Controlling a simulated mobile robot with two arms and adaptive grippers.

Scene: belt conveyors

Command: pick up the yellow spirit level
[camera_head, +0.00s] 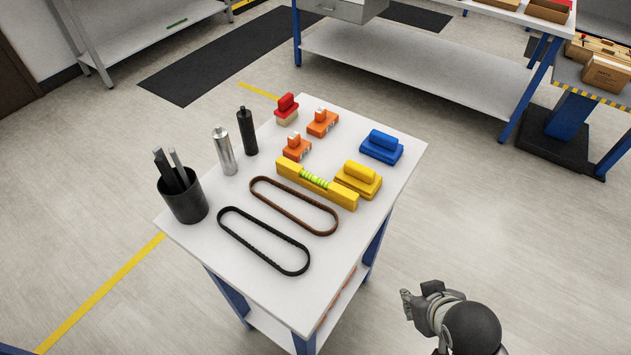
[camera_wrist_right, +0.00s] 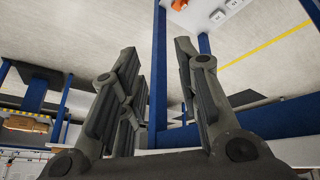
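The yellow spirit level (camera_head: 341,194) lies on the white table (camera_head: 240,276), with a green vial section near its middle. It lies beside a yellow block with a raised grip (camera_head: 360,179) and behind the brown belt. My right gripper (camera_head: 416,302) is at the lower right of the head view, off the table's right side and well apart from the level. In the right wrist view its two fingers (camera_wrist_right: 160,75) are spread with nothing between them. The level does not show clearly in that view. My left gripper is not in view.
On the table are a brown belt (camera_head: 293,206), a black belt (camera_head: 264,241), a dark cup with tools (camera_head: 184,203), a silver cylinder (camera_head: 224,151), a black cylinder (camera_head: 247,131), and blue (camera_head: 382,147), orange (camera_head: 322,123) and red (camera_head: 287,108) blocks. Bare floor lies right of the table.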

